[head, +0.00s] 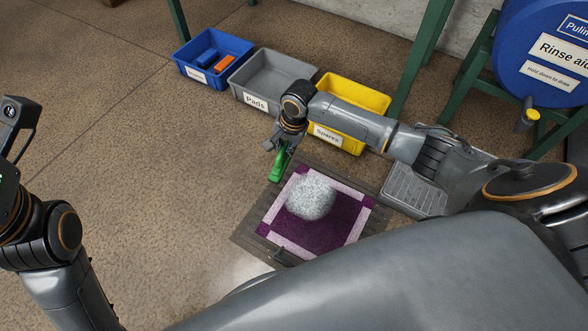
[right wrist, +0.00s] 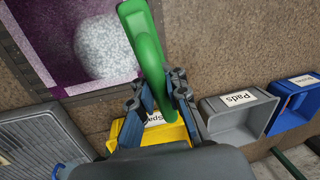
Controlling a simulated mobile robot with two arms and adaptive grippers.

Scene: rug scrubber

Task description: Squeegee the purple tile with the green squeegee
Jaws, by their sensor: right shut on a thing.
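The purple tile (head: 318,236) has a pale border with purple corners and lies on a dark slatted base on the floor. A white foamy patch (head: 310,196) covers part of its middle and far side. My right gripper (head: 283,150) is shut on the green squeegee (head: 279,167), above the tile's far left corner. The right wrist view shows the squeegee (right wrist: 145,45) between both fingers (right wrist: 158,95). Whether the squeegee touches the tile or base is unclear. The purple tile (right wrist: 45,12) and foam (right wrist: 102,47) also show there. My left arm is at the left edge; its fingers are out of view.
Blue (head: 190,72), grey (head: 250,97) and yellow (head: 370,98) bins stand behind the tile. The blue bin holds blue and orange items. A grey tray (head: 400,192) lies right of the tile. A blue drum (head: 540,75) rests on a green stand. The floor at left is clear.

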